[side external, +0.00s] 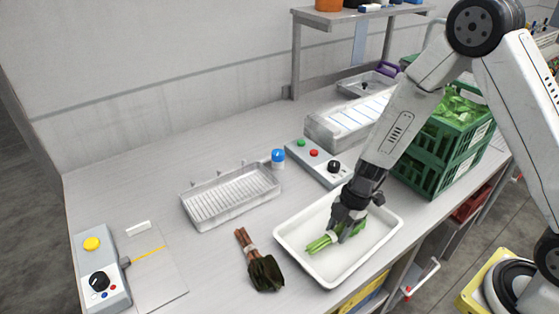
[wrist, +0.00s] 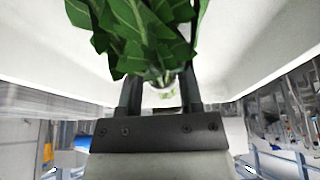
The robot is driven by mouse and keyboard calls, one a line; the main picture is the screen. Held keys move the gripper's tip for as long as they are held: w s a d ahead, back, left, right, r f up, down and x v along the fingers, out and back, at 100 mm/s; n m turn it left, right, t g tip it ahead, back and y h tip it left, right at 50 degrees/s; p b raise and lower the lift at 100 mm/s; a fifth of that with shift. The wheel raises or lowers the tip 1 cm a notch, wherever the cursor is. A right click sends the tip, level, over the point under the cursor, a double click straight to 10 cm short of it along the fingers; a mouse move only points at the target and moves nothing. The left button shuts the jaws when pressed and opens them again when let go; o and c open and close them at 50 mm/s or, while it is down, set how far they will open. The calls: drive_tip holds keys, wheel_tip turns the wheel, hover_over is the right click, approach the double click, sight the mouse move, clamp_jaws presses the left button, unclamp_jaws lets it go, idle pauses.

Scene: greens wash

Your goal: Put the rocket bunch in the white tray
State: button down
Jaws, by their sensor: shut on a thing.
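The rocket bunch (side external: 320,243), with green leaves and pale green stems, is inside the outline of the white tray (side external: 347,266). My gripper (side external: 346,222) points down over the tray and is shut on the bunch. In the wrist view the leaves (wrist: 140,30) of the bunch fill the upper middle between my fingers (wrist: 160,92), with a pale band near the fingers. The white tray's pale surface (wrist: 40,50) shows behind the leaves. I cannot tell whether the bunch touches the tray's floor.
A dark-leaved bunch with reddish stems (side external: 262,271) lies left of the tray. A ribbed grey rack (side external: 228,222) and a control box (side external: 318,160) stand behind. A green crate (side external: 428,172) with greens stands at the right.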

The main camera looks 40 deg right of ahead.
drive_tip(key=shift+f, duration=0.1)
drive_tip(key=shift+c, duration=1.3)
unclamp_jaws()
drive_tip(key=shift+v, duration=6.15)
drive_tip(key=s+d+r+m+t+h, duration=0.1)
drive_tip(key=s+m+h, duration=0.1)
drive_tip(key=m, duration=0.7)
drive_tip(key=s+d+r+m+t+h, duration=0.1)
drive_tip(key=s+m+h, duration=0.1)
drive_tip(key=s+m, duration=0.3)
drive_tip(key=m, duration=0.4)
drive_tip(key=shift+r+t, duration=0.3)
